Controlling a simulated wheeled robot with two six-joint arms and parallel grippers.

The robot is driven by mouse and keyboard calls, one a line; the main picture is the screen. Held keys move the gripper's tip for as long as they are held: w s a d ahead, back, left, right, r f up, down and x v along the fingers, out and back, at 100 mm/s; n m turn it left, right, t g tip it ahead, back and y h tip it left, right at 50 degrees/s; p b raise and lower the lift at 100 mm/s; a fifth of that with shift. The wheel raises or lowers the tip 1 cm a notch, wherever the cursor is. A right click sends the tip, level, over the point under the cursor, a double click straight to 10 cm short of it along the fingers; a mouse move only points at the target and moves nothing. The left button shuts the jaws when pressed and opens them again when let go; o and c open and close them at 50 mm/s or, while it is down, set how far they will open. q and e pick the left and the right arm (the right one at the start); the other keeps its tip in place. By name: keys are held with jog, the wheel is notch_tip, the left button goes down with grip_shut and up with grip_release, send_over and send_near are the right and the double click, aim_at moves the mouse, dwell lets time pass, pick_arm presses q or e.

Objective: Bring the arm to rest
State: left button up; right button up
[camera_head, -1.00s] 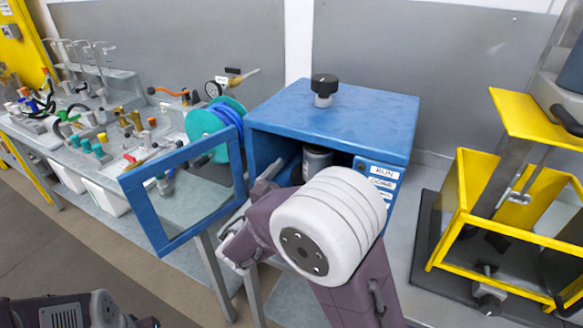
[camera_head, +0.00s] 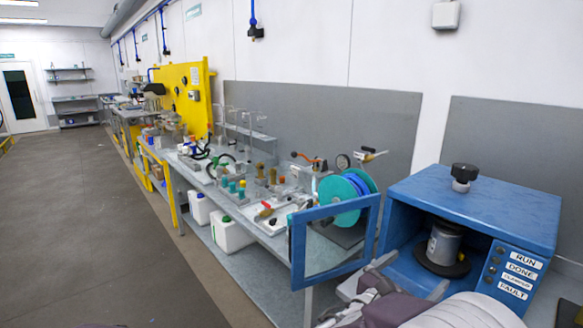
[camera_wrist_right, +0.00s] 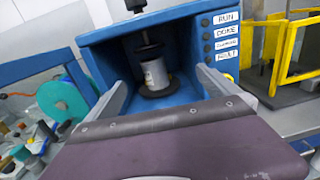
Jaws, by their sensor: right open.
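My right arm comes in at the bottom right of the head view. Its gripper (camera_head: 405,277) is in front of the open blue cabinet (camera_head: 485,208). In the right wrist view the two grey fingers of the gripper (camera_wrist_right: 165,90) stand wide apart with nothing between them. Beyond them, inside the cabinet, a grey can (camera_head: 442,244) with a pale label stands upright on a dark round base, apart from the fingers; it also shows in the right wrist view (camera_wrist_right: 156,73). My left gripper is not in view.
The cabinet's framed door (camera_head: 333,240) hangs open on the left, close to my right gripper. A bench (camera_head: 262,238) with fittings and a teal reel (camera_head: 343,200) stands behind it. A yellow frame (camera_wrist_right: 290,55) is right of the cabinet. The floor at left is clear.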

jog(key=s+d+f+m+g+p, duration=0.1)
jog(key=s+d+m+g, duration=0.35)
jog(key=d, duration=0.45)
jog(key=s+a+f+m+g+y+p, duration=0.1)
jog(key=s+f+m+g+y+p, duration=0.1)
jog(key=s+f+m+g+y, duration=0.8)
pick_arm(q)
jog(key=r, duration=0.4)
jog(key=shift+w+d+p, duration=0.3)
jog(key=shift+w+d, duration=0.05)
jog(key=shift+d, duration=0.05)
pick_arm(e)
jog(key=s+a+f+m+t+y, duration=0.1)
jog(key=a+f+m, duration=0.3)
jog(key=a, duration=0.4)
jog(key=s+a+f+m+t+y, duration=0.1)
jog(key=a+f+m+t+y, duration=0.2)
jog(key=a+m, duration=0.4)
jog(key=shift+a+f+t+y, duration=0.35)
jog(key=shift+a+f+y, duration=0.05)
jog(key=shift+f, duration=0.35)
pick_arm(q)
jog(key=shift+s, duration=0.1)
